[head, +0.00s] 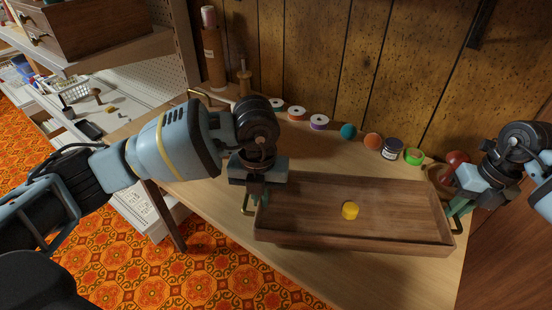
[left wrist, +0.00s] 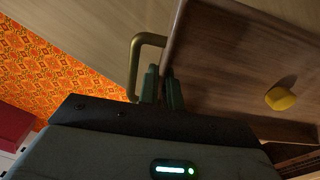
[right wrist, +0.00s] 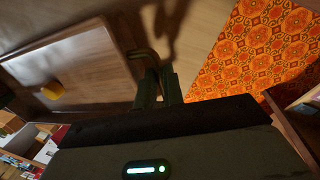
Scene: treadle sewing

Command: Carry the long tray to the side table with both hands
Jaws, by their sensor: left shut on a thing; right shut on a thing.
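The long tray (head: 300,192) is brown wood with low walls and a brass handle at each end. It lies level over the light wood table top (head: 225,215); I cannot tell if it touches it. A small yellow round thing (head: 350,210) stands inside it. My left gripper (head: 257,196) is shut on the tray's left end; the left handle (left wrist: 134,68) shows beside its fingers in the left wrist view (left wrist: 160,74). My right gripper (head: 460,206) is shut on the right end, with the right handle (right wrist: 143,54) at its fingers in the right wrist view (right wrist: 158,78).
Spools (head: 319,122), coloured balls (head: 348,131), a dark jar (head: 391,148), a green roll (head: 413,156) and a red round thing (head: 453,163) line the table's back by the panelled wall (head: 340,60). A white pegboard shelf (head: 120,85) stands left. Orange patterned carpet (head: 130,260) lies in front.

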